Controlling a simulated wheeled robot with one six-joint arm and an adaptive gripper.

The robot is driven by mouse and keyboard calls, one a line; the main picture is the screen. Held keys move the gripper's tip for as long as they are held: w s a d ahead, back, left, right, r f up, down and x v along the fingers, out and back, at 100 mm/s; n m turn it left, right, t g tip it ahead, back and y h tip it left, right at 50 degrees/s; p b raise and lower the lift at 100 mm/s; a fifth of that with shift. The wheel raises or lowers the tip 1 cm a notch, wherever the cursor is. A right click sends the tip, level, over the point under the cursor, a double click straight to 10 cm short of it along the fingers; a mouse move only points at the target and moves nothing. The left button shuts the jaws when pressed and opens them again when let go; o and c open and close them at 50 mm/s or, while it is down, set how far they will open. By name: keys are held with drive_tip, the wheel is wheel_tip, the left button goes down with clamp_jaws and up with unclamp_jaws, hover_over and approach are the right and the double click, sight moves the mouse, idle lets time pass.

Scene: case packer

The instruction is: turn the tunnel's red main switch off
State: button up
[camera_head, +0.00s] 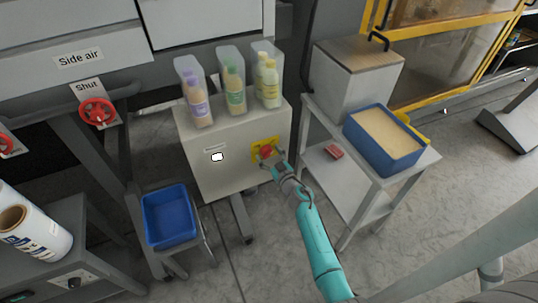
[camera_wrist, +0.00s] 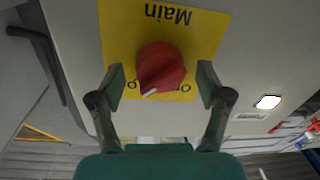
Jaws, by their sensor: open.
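The red main switch (camera_head: 266,151) is a rotary knob on a yellow plate (camera_head: 257,158) on the front of a pale cabinet (camera_head: 205,172). In the wrist view the knob (camera_wrist: 160,68) sits on the yellow plate (camera_wrist: 118,25), which reads "Main" upside down. A white mark shows on the knob's lower edge; the lettering beside it is partly covered. My gripper (camera_wrist: 161,88) is open, with one finger on each side of the knob. Gaps show between the fingers and the knob. In the head view my gripper (camera_head: 272,162) is right at the plate and partly hides it.
Three clear bins with bottles (camera_head: 235,85) stand on the cabinet. A white indicator (camera_head: 217,157) glows on its front. A blue tray (camera_head: 170,217) stands at lower left. A cart with a blue crate (camera_head: 403,168) stands close to the right of my arm. A red handwheel (camera_head: 97,111) is at left.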

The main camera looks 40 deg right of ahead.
drive_tip(key=c, duration=1.2)
drive_tip(key=shift+o, duration=0.2)
drive_tip(key=shift+n, duration=0.3)
drive_tip(key=n, duration=0.3)
drive_tip(key=shift+r, duration=0.1)
drive_tip(key=n, duration=0.4)
drive_tip(key=shift+w+n+g+h, duration=0.1)
drive_tip(key=shift+n+g+h, duration=0.2)
drive_tip(key=shift+n, duration=0.1)
drive_tip(key=n, duration=0.4)
drive_tip(key=shift+a, duration=0.1)
drive_tip(key=n, duration=0.4)
drive_tip(key=shift+n+h, duration=0.3)
drive_tip(key=shift+h, duration=0.1)
drive_tip(key=shift+a, duration=0.1)
